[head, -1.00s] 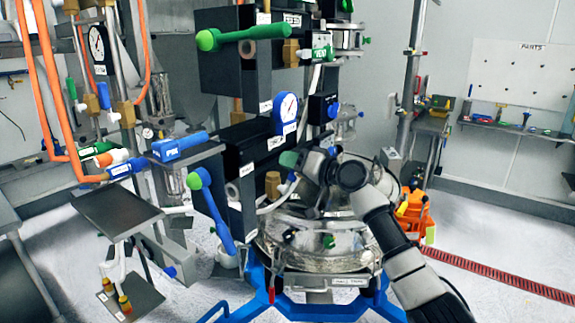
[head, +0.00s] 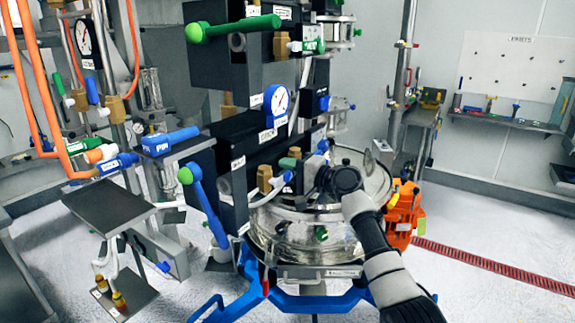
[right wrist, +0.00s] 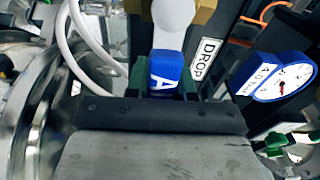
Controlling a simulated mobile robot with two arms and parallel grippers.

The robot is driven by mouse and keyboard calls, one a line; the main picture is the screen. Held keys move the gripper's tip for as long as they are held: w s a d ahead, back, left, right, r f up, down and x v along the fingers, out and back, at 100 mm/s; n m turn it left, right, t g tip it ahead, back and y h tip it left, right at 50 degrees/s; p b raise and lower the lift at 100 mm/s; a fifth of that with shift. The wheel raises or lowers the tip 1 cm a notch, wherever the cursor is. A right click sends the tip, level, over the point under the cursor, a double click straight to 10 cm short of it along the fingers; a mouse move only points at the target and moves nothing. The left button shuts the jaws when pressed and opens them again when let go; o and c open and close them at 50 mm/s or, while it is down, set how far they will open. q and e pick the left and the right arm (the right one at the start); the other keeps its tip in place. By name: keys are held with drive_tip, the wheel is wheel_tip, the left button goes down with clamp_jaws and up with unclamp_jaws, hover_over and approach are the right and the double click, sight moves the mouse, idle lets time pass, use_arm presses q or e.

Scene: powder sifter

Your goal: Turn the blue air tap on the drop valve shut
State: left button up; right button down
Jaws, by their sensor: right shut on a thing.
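The blue air tap (head: 282,181) is small in the head view, beside the brass fitting (head: 265,178) on the dark drop valve block. In the right wrist view its blue handle (right wrist: 165,72), marked with an A, sits below a white hub, next to a DROP label (right wrist: 208,60). My right gripper (head: 294,168) reaches in from the right and is shut on the handle. In the right wrist view its green finger pads (right wrist: 165,82) lie on both sides of the handle. The handle's far end is hidden by the gripper. My left gripper is not in view.
A round steel sifter vessel (head: 300,240) on a blue frame is below my right gripper. A blue gauge (head: 277,98) is above the tap. A green-knobbed blue lever (head: 205,205) is to the left. A white hose (right wrist: 85,45) passes beside the tap.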

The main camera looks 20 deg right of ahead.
drive_tip(key=shift+f+m, duration=0.3)
drive_tip(key=shift+m, duration=0.1)
drive_tip(key=c, duration=1)
unclamp_jaws()
drive_tip(key=shift+o, duration=0.2)
drive_tip(key=b+v, duration=0.3)
drive_tip(key=v, duration=0.8)
drive_tip(key=shift+w, duration=0.1)
